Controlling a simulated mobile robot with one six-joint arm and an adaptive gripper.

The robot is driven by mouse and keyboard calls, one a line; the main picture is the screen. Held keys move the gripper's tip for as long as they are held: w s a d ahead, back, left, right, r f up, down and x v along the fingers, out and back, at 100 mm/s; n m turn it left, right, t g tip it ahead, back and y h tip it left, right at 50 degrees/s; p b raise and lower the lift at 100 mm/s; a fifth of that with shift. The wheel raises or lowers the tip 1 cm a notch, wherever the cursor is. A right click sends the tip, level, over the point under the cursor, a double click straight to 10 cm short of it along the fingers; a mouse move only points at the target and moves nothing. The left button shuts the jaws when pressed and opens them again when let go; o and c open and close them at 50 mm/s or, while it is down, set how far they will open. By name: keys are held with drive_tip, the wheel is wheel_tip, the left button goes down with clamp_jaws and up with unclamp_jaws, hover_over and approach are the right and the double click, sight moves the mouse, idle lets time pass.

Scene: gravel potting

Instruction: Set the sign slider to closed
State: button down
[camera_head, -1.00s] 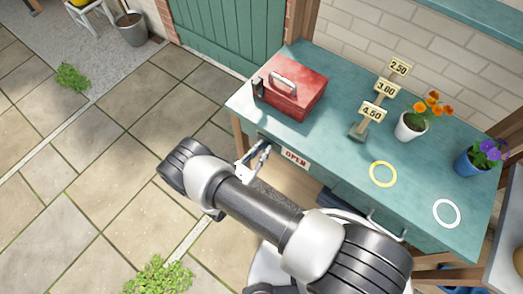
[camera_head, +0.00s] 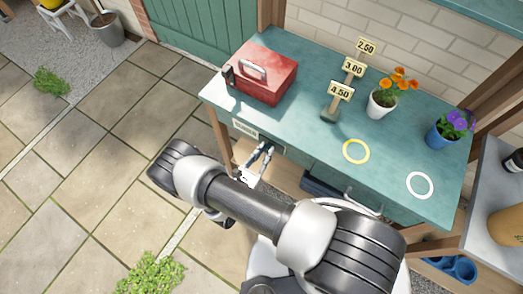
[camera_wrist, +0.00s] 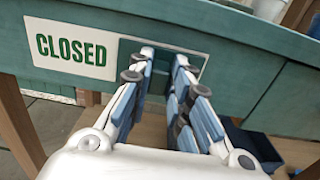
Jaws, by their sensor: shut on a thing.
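The sign (camera_wrist: 75,48) is a white plate on the table's front edge. It reads CLOSED in green in the wrist view, and it also shows at the front left of the table in the head view (camera_head: 245,128). The dark green slider (camera_wrist: 128,47) covers the plate's right part, so no other word shows. My gripper (camera_wrist: 163,62) is at the slider, just right of the word, with its blue-padded fingers closed on it. The fingers hide most of the slider. In the head view my gripper (camera_head: 268,148) is at the table's front edge.
On the green table (camera_head: 300,118) stand a red toolbox (camera_head: 262,80), price signs (camera_head: 341,92), an orange-flowered pot (camera_head: 381,104) and a blue pot (camera_head: 440,137). A yellow ring (camera_head: 356,151) and a white ring (camera_head: 420,185) lie bare. Paving left of the table is open.

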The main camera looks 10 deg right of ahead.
drive_tip(key=shift+s+d, duration=0.15)
drive_tip(key=shift+d, duration=0.05)
drive_tip(key=c, duration=1.5)
unclamp_jaws()
drive_tip(key=shift+a, duration=0.1)
drive_tip(key=v, duration=1.2)
